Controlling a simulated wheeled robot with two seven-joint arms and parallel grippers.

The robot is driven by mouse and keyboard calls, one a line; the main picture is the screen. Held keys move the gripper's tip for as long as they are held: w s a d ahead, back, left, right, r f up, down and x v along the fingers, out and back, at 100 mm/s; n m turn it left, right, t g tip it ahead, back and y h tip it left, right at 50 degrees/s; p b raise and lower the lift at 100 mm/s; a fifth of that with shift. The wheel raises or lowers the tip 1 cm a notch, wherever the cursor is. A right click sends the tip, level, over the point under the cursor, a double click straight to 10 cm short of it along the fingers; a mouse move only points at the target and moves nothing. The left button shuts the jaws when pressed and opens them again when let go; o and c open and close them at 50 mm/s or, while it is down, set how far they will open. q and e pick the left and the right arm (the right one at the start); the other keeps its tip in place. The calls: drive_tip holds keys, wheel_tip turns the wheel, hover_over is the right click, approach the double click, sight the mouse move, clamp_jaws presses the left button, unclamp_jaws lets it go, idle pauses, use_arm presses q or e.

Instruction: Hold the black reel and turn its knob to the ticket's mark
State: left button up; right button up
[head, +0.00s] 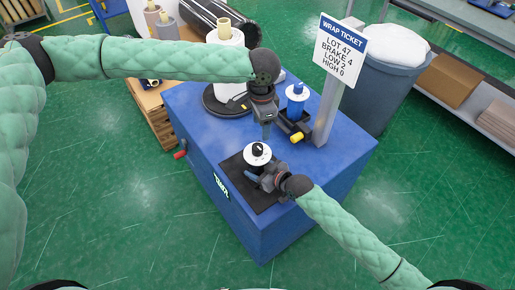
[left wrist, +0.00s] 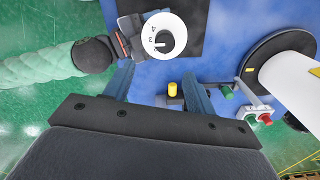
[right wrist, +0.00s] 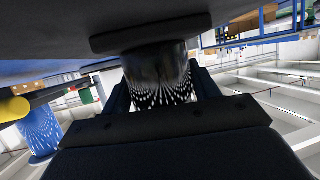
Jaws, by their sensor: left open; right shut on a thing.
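The black reel (right wrist: 157,78) has a white dial (head: 257,154) on top with a black knob (head: 258,149). It stands upright over a black mat (head: 235,171). My right gripper (head: 266,177) is shut on the reel's body from the side. In the left wrist view the dial (left wrist: 151,51) shows 2, 3 and 4 on its left side; I cannot read the knob's (left wrist: 165,40) setting surely. My left gripper (head: 267,134) is open and empty, pointing down above and beyond the knob, apart from it. The ticket (head: 340,51) reads LOT 47, BRAKE 4, LOW 2, HIGH 0.
A blue reel (head: 297,92) with a white top stands behind, near a yellow-ended handle (head: 297,137) and the ticket's grey post (head: 325,115). A white roll (head: 226,55) stands on a black turntable at the back. The blue cabinet (head: 325,180) has free top at right.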

sight(257, 146)
use_arm(q)
drive_tip(key=f+n, duration=0.3)
drive_tip(key=n, duration=0.1)
drive_tip(key=f+n, duration=0.4)
drive_tip(key=n, duration=0.1)
drive_tip(key=a+f+n, duration=0.1)
drive_tip(key=f+n, duration=0.3)
drive_tip(key=n, duration=0.1)
drive_tip(key=shift+w+f, duration=0.15)
drive_tip(key=shift+w, duration=0.1)
idle(0.5)
drive_tip(key=c, duration=1)
